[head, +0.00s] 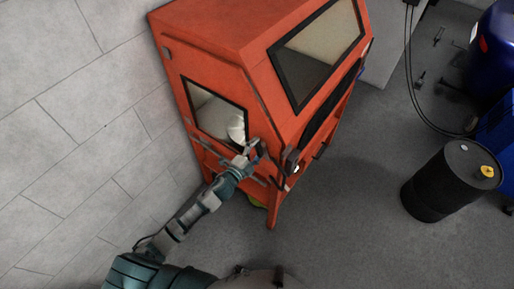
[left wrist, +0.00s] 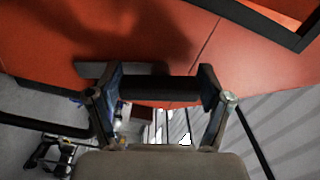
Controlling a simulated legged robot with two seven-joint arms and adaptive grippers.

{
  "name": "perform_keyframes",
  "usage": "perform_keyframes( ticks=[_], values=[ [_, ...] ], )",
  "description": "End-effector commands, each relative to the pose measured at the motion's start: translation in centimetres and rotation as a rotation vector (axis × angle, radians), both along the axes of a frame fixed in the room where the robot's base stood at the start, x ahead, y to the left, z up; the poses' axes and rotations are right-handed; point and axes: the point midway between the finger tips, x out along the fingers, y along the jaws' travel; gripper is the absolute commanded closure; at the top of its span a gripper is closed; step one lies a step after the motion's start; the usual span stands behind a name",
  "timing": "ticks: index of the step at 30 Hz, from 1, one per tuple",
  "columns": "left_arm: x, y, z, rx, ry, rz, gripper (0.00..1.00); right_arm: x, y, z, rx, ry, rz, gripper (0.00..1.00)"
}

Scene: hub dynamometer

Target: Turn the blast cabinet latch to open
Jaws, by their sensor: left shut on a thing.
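The orange blast cabinet (head: 265,95) stands in the upper middle of the head view, with a dark-framed window in its side door. My left gripper (head: 256,149) is at the front edge of that door, below the window. In the left wrist view, my left gripper (left wrist: 162,86) has a dark bar, the latch handle (left wrist: 160,88), lying across between its two fingers, and is shut on it. The orange panel is just beyond the fingers. In the head view the gripper hides most of the latch, and its turn angle cannot be told. My right gripper is not in view.
A dark fitting (head: 291,161) sticks out at the cabinet's corner, right of my left gripper. A black drum (head: 440,188) with a yellow cap stands at the right, near a blue barrel (head: 494,50). The grey floor (head: 345,220) between cabinet and drum is clear.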

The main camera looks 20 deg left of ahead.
Motion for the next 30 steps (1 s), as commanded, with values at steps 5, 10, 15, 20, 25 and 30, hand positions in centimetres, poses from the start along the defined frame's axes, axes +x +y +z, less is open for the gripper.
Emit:
perform_keyframes(
  ticks=[5, 10, 15, 20, 25, 30],
  values=[
    [-0.06, -0.05, -0.08, 0.12, -0.04, -0.002, 0.56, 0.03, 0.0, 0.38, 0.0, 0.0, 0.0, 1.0],
    [-0.09, -0.08, -0.12, 0.204, -0.069, -0.002, 0.56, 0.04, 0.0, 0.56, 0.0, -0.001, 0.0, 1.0],
    [-0.13, -0.11, -0.19, 0.254, -0.086, -0.002, 0.56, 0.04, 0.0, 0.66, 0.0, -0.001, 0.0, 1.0],
    [-0.14, -0.12, -0.26, 0.278, -0.094, -0.003, 0.56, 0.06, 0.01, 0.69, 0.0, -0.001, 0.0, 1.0],
    [-0.16, -0.12, -0.33, 0.284, -0.095, -0.003, 0.56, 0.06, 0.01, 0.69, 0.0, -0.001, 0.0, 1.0],
    [-0.17, -0.15, -0.36, 0.284, -0.093, -0.003, 0.56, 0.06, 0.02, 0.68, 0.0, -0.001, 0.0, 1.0]
  ],
)
